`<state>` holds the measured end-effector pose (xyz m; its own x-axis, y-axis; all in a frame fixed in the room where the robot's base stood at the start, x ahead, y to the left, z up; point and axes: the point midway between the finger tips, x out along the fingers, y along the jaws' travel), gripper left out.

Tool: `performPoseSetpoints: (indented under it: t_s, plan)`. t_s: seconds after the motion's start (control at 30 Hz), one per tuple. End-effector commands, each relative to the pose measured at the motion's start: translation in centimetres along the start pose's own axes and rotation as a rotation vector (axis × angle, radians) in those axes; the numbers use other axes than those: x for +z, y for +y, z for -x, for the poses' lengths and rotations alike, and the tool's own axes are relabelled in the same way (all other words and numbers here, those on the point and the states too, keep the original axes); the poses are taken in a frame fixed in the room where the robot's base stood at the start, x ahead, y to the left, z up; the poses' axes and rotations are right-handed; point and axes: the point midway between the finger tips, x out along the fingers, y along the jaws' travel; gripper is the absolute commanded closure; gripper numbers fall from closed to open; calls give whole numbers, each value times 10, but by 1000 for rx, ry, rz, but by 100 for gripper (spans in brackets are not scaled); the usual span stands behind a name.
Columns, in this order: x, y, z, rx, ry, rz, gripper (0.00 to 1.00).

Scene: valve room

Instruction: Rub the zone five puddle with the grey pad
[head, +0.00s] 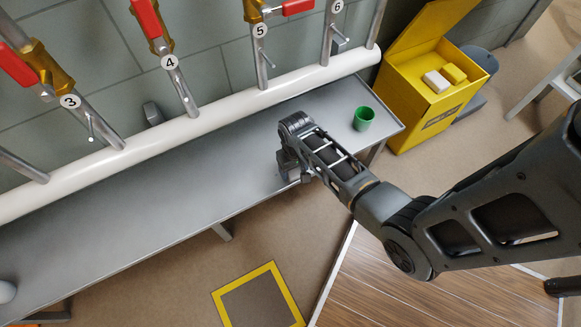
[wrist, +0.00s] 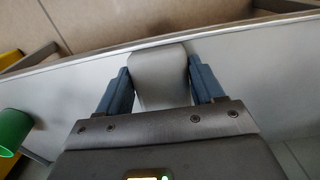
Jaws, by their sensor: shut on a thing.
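My gripper (head: 290,175) is low over the front part of the grey bench (head: 150,210), below the pipe labelled 5 (head: 260,50). In the wrist view, the two blue-grey fingers of my gripper (wrist: 161,82) are shut on the grey pad (wrist: 160,65), one on each side. The pad is just above or on the bench top; I cannot tell if it touches. In the head view the arm hides most of the pad. I cannot make out a puddle in either view; the arm covers part of the bench below label 5.
A green cup (head: 363,118) stands on the bench right of my gripper; it also shows in the wrist view (wrist: 13,132). A white pipe (head: 190,132) runs along the back. An open yellow box (head: 425,100) stands past the bench's right end. The bench to the left is mostly clear.

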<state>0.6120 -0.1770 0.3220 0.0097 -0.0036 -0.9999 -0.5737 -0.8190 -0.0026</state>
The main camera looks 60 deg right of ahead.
Motion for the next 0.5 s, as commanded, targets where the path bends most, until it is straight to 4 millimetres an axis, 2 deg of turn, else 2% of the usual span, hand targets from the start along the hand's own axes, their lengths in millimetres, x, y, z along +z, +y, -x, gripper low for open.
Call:
performPoseSetpoints:
  t_s: [0.03,0.13,0.5]
  plan:
    - [11,4,-7,6,-27,-3,82]
    - [7,4,-7,7,-27,-3,82]
    - [-27,2,-5,5,-15,-2,81]
